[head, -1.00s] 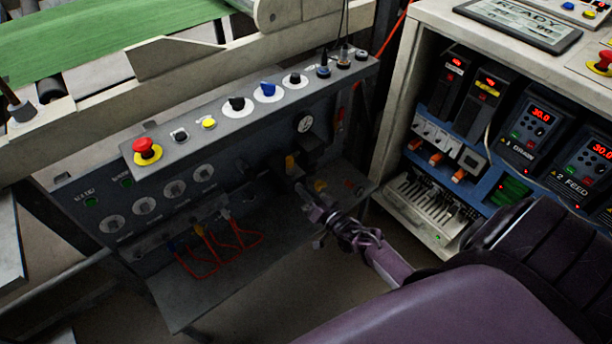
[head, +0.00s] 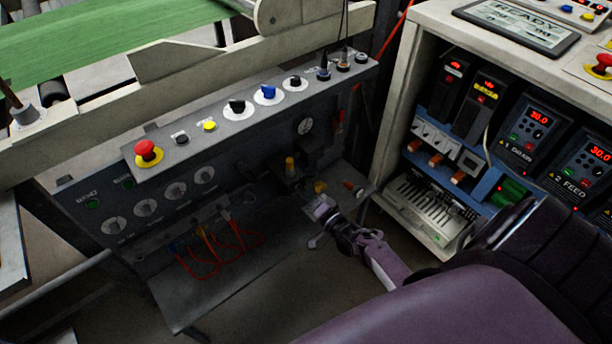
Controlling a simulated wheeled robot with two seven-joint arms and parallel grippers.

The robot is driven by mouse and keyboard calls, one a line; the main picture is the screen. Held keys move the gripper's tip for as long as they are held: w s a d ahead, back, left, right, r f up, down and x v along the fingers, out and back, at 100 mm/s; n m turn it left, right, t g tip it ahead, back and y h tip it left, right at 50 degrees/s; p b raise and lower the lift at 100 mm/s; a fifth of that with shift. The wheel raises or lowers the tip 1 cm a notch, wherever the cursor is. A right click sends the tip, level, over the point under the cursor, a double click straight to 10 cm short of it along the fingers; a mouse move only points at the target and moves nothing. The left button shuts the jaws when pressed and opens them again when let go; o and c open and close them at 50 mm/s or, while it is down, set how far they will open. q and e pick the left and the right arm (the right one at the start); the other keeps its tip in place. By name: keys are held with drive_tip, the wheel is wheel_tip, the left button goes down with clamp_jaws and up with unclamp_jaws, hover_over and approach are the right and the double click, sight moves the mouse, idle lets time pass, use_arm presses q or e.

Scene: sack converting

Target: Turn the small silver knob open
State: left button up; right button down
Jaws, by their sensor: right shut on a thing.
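My right gripper (head: 321,208) reaches in from the lower right, beside the right end of the control panel (head: 270,150). It is shut at the edge of the low shelf (head: 225,275), on a small pale thing that appears to be the small silver knob. The fingers hide most of the knob, so its turn position cannot be told. A yellow knob (head: 320,187) and a small red knob (head: 349,184) sit just above the gripper. My left gripper is not in view.
A red mushroom button (head: 147,149) and several switches line the panel's sloped top. Red looped leads (head: 212,252) hang at its front. To the right stands an open cabinet (head: 415,60) with lit drive units (head: 530,130). Floor shows below the gripper.

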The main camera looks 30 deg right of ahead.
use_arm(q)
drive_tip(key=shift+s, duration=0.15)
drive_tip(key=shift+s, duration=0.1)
use_arm(e)
drive_tip(key=c, duration=1.4)
unclamp_jaws()
drive_tip(key=shift+o, duration=0.2)
drive_tip(key=shift+s, duration=0.1)
